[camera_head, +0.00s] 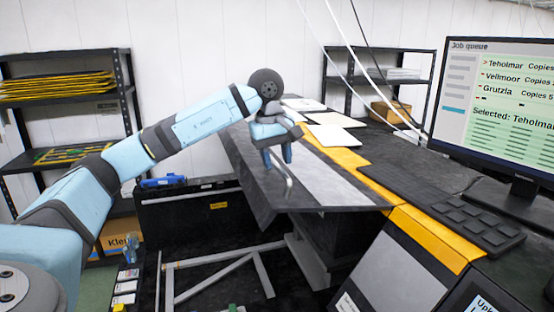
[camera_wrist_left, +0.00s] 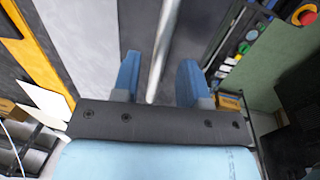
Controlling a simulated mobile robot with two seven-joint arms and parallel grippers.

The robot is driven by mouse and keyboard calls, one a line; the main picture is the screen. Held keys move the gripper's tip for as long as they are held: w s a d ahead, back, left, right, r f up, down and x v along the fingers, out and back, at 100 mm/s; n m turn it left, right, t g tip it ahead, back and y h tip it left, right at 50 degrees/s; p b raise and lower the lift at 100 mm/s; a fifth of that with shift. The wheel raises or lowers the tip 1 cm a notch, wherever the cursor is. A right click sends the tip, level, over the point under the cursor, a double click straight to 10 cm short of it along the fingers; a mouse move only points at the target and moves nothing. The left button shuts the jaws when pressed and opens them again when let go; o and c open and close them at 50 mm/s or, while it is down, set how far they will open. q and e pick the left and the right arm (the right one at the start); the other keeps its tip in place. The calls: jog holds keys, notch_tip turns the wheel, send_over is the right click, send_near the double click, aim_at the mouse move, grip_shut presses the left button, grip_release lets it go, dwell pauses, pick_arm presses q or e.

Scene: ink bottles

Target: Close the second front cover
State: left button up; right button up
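A dark grey front cover (camera_head: 262,187) stands out from the machine in the head view, roughly level, above an open black bay. A thin metal bar handle (camera_head: 289,187) is on it. My left gripper (camera_head: 278,158) is over the cover at the handle, fingers pointing down. In the left wrist view, the two blue fingers (camera_wrist_left: 158,80) are apart, with the handle (camera_wrist_left: 168,40) running between them and gaps visible on both sides. The handle's far end and its exact contact with the cover are partly hidden. My right gripper is not in view.
The open bay below holds a grey metal frame (camera_head: 215,262). A blue item (camera_head: 162,181) lies on its left edge. A keyboard (camera_head: 410,188) and monitor (camera_head: 495,115) stand at right. Shelves (camera_head: 68,105) stand behind at left. White sheets (camera_head: 333,136) lie on top.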

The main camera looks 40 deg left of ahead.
pick_arm(q)
jog(key=shift+w+f, duration=0.1)
jog(key=shift+f, duration=0.4)
jog(key=shift+c, duration=0.2)
grip_shut()
